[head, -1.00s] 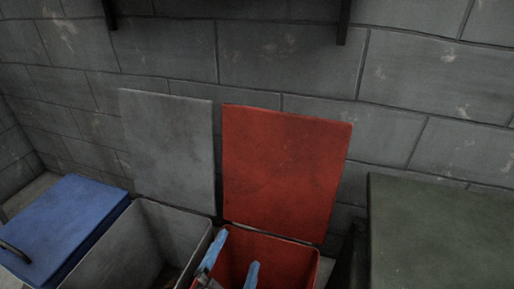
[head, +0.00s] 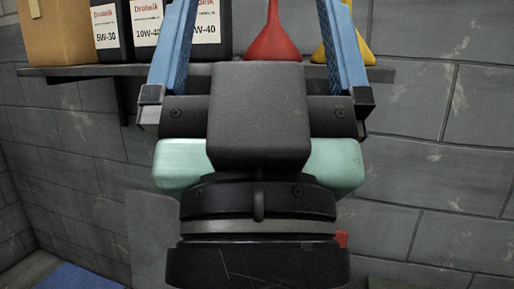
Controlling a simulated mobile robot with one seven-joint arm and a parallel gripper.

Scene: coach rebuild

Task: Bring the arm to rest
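My gripper (head: 258,25) fills the middle of the head view, pointing up, with its black wrist below. Its two blue fingers stand wide apart, one on each side. The tops of the fingers run out of the frame. Nothing is held between them. A red funnel (head: 272,38) shows in the gap, but it stands behind on the wall shelf. My gripper and wrist hide the middle of the shelf and most of the wall below it.
The shelf (head: 60,72) carries a cardboard box (head: 50,35), several dark oil containers (head: 106,35) and a yellow funnel (head: 362,45). Below are a grey lid (head: 150,235), a sliver of red lid (head: 342,239) and a blue lid (head: 75,278). The wall at right is bare.

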